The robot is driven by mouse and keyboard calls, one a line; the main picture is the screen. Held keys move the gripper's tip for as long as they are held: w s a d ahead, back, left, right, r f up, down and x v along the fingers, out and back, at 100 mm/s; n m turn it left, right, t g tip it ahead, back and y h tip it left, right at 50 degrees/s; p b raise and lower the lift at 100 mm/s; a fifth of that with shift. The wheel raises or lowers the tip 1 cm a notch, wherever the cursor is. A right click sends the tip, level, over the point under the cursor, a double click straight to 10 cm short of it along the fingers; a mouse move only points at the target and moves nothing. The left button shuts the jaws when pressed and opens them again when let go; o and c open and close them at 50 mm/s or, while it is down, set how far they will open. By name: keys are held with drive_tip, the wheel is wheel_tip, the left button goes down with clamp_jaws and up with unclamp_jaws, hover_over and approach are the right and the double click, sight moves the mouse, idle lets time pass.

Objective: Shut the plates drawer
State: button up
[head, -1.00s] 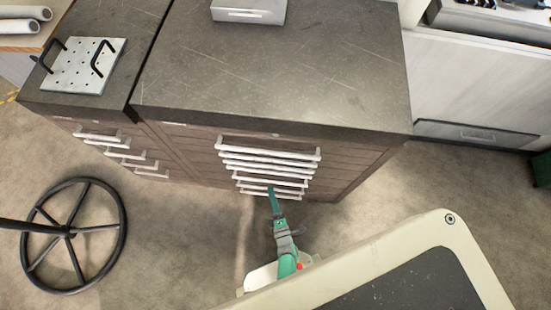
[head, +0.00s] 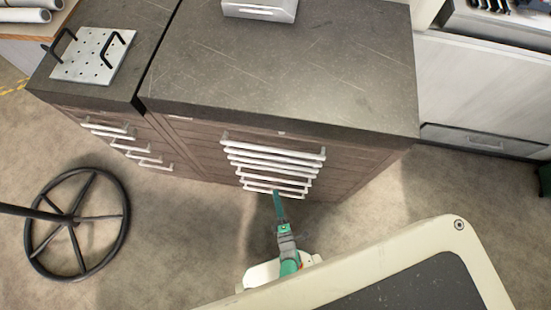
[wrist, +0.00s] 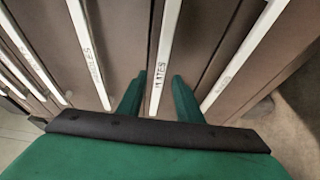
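The plates drawer's white handle (wrist: 168,45), with a label that reads as "PLATES", runs between my fingers in the wrist view. My gripper (wrist: 159,78) has two green fingers set apart, one on each side of this handle. I cannot tell whether either finger touches it. In the head view my gripper (head: 276,194) is at the lower handles of the dark cabinet (head: 340,165), and its fingertips are too small to read there. How far the plates drawer stands out is hard to tell.
Other white drawer handles (wrist: 245,55) lie close on both sides of my fingers. The cabinet's dark top (head: 280,70) overhangs the drawers. A black spoked handwheel (head: 77,223) stands at left. Floor (head: 190,235) is clear between it and my arm.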

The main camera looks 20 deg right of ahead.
drive_tip(key=s, duration=0.7)
drive_tip(key=shift+s+a, duration=0.3)
drive_tip(key=shift+a, duration=0.15)
drive_tip(key=s+a+r+m, duration=0.1)
drive_tip(key=a+r+m, duration=0.2)
drive_tip(key=r, duration=1)
drive_tip(key=s+a+r+m+g+y, duration=0.1)
drive_tip(key=s+a+r+m, duration=0.1)
drive_tip(key=r+m, duration=0.6)
drive_tip(key=s+a+r+m+g+y, duration=0.1)
drive_tip(key=r+m, duration=0.4)
drive_tip(key=r, duration=1.5)
drive_tip(key=s+a, duration=0.1)
drive_tip(key=a, duration=0.1)
drive_tip(key=shift+s+a+r+m, duration=0.15)
drive_tip(key=shift+a+r+m, duration=0.05)
drive_tip(key=shift+a+m, duration=0.15)
